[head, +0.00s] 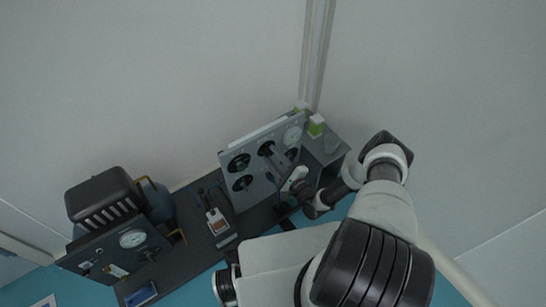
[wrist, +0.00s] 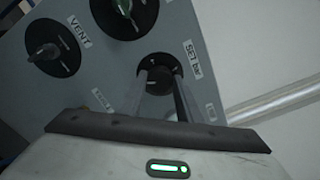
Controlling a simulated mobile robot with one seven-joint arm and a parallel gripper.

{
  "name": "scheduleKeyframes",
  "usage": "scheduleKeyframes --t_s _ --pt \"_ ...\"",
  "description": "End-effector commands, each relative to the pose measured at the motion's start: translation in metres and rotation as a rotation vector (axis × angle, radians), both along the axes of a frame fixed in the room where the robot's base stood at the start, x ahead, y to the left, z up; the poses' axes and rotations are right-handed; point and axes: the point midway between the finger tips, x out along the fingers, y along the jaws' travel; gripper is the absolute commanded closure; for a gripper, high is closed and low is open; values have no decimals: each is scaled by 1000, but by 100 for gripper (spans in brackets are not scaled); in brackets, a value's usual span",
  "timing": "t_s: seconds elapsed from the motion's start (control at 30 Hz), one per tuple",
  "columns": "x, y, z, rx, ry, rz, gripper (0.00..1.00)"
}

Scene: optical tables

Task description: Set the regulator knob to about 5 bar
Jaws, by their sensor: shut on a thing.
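The regulator knob, a dark round dial (wrist: 163,62) labelled "SET bar", is on the grey panel in the wrist view. My gripper (wrist: 161,76) reaches up to it with a finger on each side and is shut on it; the fingers hide part of the knob. In the head view my gripper (head: 290,180) is at the lower right of the upright grey panel (head: 262,178). A round white gauge (head: 292,134) sits at the panel's upper right; its reading is too small to tell.
A knob marked "VENT" (wrist: 52,50) and another dark dial (wrist: 124,12) are close to my gripper. A second unit with a gauge (head: 132,239) and a black ribbed machine (head: 103,197) stand at left. Green-and-white blocks (head: 316,125) stand behind the panel.

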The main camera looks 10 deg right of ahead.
Motion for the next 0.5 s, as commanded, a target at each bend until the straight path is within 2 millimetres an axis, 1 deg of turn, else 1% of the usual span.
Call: scheduleKeyframes --t_s 0.2,0.5 --pt "2 0 2 162 63 0 90" --pt "2 1 2 310 123 2 90"
